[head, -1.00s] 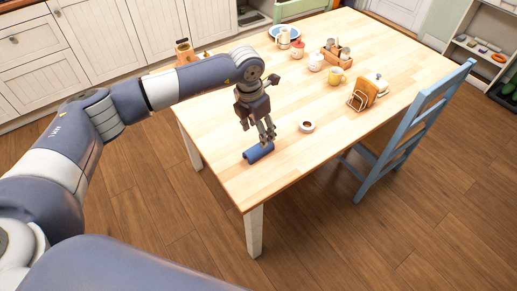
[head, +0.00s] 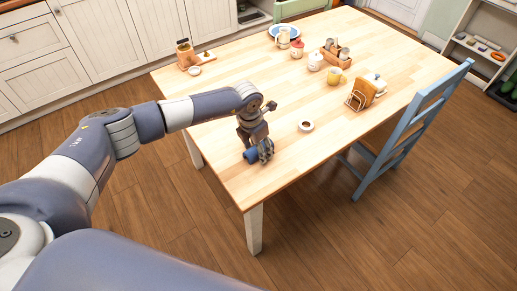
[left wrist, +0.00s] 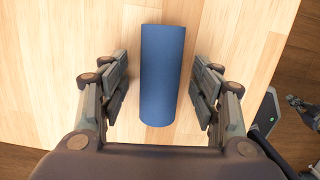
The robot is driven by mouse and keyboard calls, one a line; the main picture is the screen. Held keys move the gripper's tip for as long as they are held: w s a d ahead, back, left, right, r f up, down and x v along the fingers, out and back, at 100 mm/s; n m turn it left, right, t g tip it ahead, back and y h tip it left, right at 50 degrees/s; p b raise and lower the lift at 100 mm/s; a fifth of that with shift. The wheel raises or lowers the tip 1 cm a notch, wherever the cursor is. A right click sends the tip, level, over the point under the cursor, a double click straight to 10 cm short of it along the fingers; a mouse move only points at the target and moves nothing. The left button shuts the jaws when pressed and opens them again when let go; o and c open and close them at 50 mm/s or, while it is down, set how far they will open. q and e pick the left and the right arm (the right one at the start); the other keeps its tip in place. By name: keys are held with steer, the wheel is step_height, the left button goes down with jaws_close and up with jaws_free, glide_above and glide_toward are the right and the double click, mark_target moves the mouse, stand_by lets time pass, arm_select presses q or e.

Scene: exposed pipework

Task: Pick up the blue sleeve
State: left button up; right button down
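The blue sleeve (left wrist: 162,75) lies on the wooden table, between the two fingers of my left gripper (left wrist: 162,90) in the left wrist view. A gap shows on each side of the sleeve, so the fingers are open around it and apart from it in that view. In the head view the sleeve (head: 250,156) is partly hidden behind my left gripper (head: 259,155), which is down at table height near the front left corner.
A white tape-like ring (head: 306,126) lies right of the gripper. A blue chair (head: 415,125) is at the right edge. The table (head: 225,80) is clear behind the gripper.

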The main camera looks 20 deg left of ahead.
arm_select(q)
steer(key=c, duration=0.9)
steer(key=shift+o, duration=0.2)
steer(key=shift+r, duration=0.1)
